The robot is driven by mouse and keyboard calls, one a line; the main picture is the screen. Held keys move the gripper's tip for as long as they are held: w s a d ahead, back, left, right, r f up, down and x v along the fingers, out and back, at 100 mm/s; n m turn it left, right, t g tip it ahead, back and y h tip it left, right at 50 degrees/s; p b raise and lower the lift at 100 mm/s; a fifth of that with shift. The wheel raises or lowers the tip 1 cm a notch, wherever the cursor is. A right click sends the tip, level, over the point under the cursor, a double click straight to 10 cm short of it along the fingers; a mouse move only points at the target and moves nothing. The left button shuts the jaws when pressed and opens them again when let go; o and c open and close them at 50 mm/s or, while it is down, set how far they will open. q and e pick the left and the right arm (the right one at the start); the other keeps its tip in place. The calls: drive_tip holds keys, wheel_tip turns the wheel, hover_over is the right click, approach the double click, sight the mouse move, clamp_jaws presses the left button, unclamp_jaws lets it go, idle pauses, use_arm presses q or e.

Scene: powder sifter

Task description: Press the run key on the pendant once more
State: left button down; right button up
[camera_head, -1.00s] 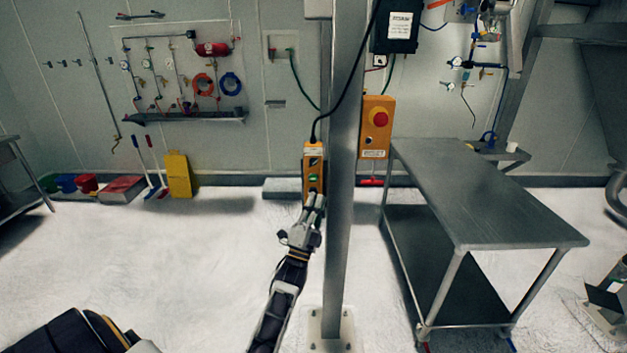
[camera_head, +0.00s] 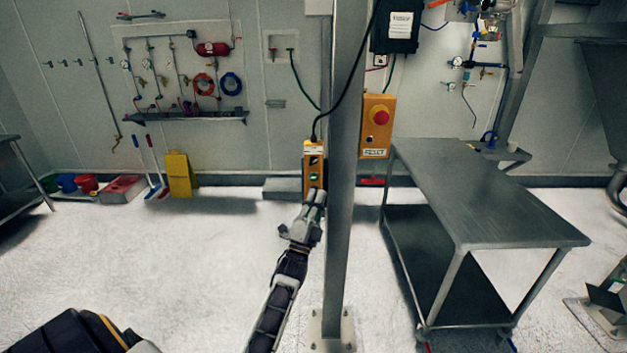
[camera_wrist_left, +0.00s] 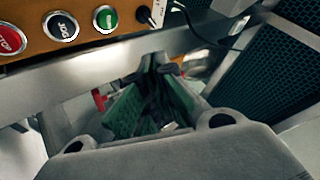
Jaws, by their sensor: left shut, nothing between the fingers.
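The orange pendant (camera_head: 307,185) hangs on a black cable beside the left side of a grey post. Its green key (camera_head: 313,175) shows in the head view, just above my fingertips. My left gripper (camera_head: 315,194) is shut and empty, at the pendant's lower end, whose bottom it hides. In the left wrist view the orange key face (camera_wrist_left: 80,42) crosses the top with a red key (camera_wrist_left: 10,39), a dark key (camera_wrist_left: 61,26), a green key (camera_wrist_left: 105,19) and a black knob. The fingertips (camera_wrist_left: 160,62) are below this face, apart from the green key. My right gripper is not in view.
The grey post (camera_head: 341,230) stands close right of my left gripper. An orange reset box (camera_head: 376,147) with a red button is on its other side. A steel table (camera_head: 480,190) stands to the right.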

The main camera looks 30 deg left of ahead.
sight(314, 177)
use_arm(q)
drive_tip(key=shift+w+a+b, duration=0.5)
drive_tip(key=shift+w+a, duration=0.1)
drive_tip(key=shift+w, duration=0.4)
drive_tip(key=shift+w+a+b, duration=0.5)
drive_tip(key=shift+w+a, duration=0.15)
drive_tip(key=shift+w, duration=0.3)
drive_tip(key=shift+w+a+b, duration=0.5)
drive_tip(key=shift+w+a, duration=0.1)
drive_tip(key=shift+w, duration=0.4)
